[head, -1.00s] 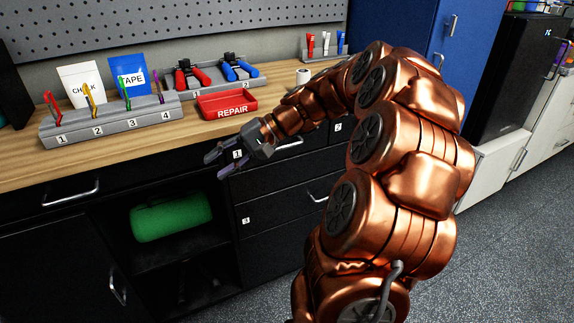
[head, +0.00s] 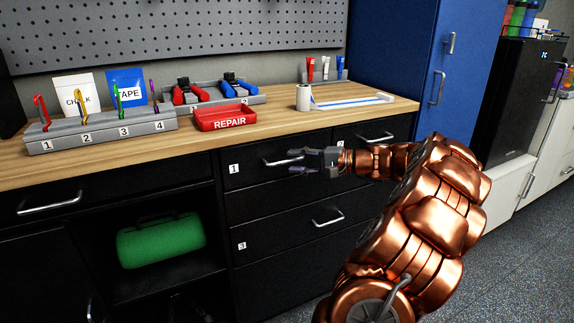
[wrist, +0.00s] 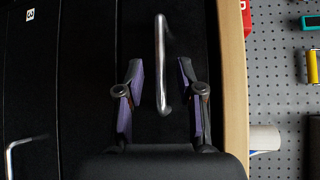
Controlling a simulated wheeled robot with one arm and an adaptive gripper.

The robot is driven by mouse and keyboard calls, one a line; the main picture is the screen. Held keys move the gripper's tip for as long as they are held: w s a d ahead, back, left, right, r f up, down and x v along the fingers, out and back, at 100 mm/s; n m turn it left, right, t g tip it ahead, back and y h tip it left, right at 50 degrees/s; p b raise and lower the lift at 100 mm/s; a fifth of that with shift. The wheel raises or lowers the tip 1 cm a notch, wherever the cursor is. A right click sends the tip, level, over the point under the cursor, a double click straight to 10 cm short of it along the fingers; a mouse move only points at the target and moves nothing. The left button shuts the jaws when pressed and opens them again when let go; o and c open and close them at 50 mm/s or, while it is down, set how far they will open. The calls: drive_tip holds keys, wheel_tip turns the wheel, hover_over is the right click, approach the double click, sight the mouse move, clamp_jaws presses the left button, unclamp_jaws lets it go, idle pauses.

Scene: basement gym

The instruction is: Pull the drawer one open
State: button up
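Drawer one (head: 245,178) is a black drawer front under the wooden worktop, marked with a white "1" label (head: 234,169). It is closed, flush with the cabinet. Its silver bar handle (head: 277,161) shows just left of my gripper (head: 296,161) in the head view. In the wrist view the same handle (wrist: 160,65) runs between the two purple-padded fingers of my gripper (wrist: 158,95). The fingers are spread apart, one on each side of the bar, with gaps visible. I cannot tell how far the fingertips reach past the bar in depth.
The worktop (head: 300,125) overhangs the drawers, bearing a red REPAIR tray (head: 226,119) and a white cup (head: 303,98). Drawer three's handle (head: 328,218) is below, drawer two's handle (head: 376,139) to the right.

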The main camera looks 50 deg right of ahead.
sight(290, 161)
drive_tip(key=shift+x, duration=1.55)
clamp_jaws()
